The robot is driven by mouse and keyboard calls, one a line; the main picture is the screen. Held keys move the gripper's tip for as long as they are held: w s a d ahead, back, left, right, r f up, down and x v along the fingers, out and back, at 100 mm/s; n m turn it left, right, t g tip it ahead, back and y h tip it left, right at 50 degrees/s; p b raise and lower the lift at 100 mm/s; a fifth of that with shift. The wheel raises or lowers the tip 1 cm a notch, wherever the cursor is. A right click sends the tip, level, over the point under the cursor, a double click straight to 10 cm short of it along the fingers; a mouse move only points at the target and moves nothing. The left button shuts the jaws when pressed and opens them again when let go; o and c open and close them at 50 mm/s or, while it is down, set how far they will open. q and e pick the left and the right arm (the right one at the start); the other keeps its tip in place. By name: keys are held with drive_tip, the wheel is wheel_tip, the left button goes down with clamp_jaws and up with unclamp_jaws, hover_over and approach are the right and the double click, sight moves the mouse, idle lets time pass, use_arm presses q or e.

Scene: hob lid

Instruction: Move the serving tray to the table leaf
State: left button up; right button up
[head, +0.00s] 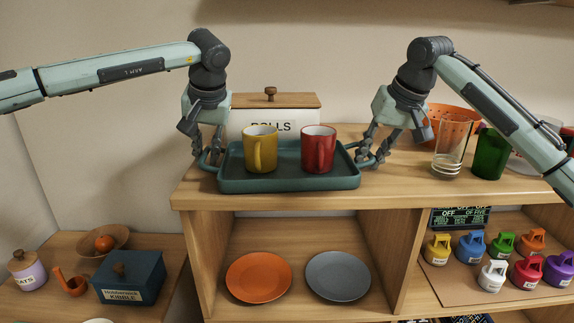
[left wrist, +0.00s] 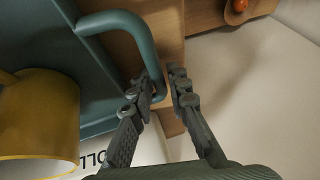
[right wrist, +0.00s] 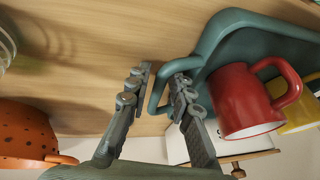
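The serving tray (head: 290,182) is dark teal, with a loop handle at each end. It lies level on the wooden counter top (head: 400,190) and carries a yellow mug (head: 260,149) and a red mug (head: 318,150), both upright. My left gripper (head: 209,160) is at the left handle; in the left wrist view its fingers (left wrist: 163,78) stand either side of the handle bar (left wrist: 143,40), with a small gap. My right gripper (head: 368,160) is at the right handle; in the right wrist view its fingers (right wrist: 158,78) straddle the bar, apart. I cannot tell which surface is the table leaf.
A ROLLS box (head: 275,108) stands behind the tray. A clear glass (head: 449,150), green glass (head: 490,152) and orange colander (head: 462,120) stand right. The lower left wooden surface (head: 50,250) holds a kibble box (head: 130,277), bowl (head: 98,241) and jar (head: 27,270). Plates lie below.

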use_arm(q)
drive_tip(key=shift+c, duration=0.6)
use_arm(e)
drive_tip(key=shift+c, duration=0.5)
use_arm(q)
clamp_jaws()
use_arm(e)
clamp_jaws()
use_arm(q)
drive_tip(key=shift+r, duration=0.15)
use_arm(e)
drive_tip(key=shift+r, duration=0.2)
